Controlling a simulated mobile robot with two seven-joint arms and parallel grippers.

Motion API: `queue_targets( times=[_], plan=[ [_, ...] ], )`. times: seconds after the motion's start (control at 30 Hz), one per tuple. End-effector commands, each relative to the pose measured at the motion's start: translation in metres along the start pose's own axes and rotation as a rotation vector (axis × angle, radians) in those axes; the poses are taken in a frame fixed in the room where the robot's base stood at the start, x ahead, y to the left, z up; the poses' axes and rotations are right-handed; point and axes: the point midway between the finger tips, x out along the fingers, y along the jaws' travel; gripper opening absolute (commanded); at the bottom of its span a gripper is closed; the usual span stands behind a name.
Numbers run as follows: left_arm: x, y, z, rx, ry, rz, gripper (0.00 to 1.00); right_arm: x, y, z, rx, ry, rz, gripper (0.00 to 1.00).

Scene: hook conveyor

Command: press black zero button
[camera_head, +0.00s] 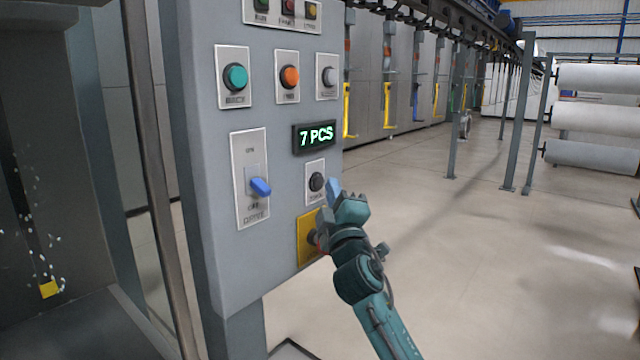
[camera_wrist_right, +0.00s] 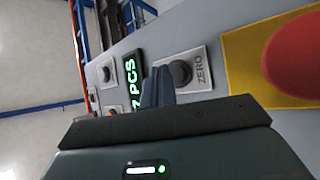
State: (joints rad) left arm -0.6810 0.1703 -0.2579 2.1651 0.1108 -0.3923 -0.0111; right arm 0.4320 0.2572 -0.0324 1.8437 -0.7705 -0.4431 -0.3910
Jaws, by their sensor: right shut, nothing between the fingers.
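The black zero button (camera_head: 316,181) sits on a pale plate on the grey control panel (camera_head: 215,160), below the display (camera_head: 315,136) that reads "7 PCS". It also shows in the right wrist view (camera_wrist_right: 180,73), with "ZERO" printed beside it. My right gripper (camera_head: 334,188) is shut and empty, with its blue fingertips just right of the button in the head view. In the right wrist view the shut fingers (camera_wrist_right: 157,87) are beside the button, between it and the display. I cannot tell whether they touch the panel. My left gripper is not in view.
A red button on a yellow plate (camera_head: 304,246) is just below, partly hidden by my right arm; it is large in the wrist view (camera_wrist_right: 300,55). A blue switch (camera_head: 260,187), a teal button (camera_head: 235,77) and an orange button (camera_head: 289,77) are nearby. Open floor lies right.

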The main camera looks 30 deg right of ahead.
Motion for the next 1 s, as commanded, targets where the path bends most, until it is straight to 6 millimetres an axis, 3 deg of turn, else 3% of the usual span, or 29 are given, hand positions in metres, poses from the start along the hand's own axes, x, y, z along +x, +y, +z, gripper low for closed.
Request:
queue_targets(
  times=[1.0],
  plan=[
    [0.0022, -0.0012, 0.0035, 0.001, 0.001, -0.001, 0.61, 0.0088, -0.0066, -0.0067, 0.000, 0.000, 0.000, 0.00]
  ],
)
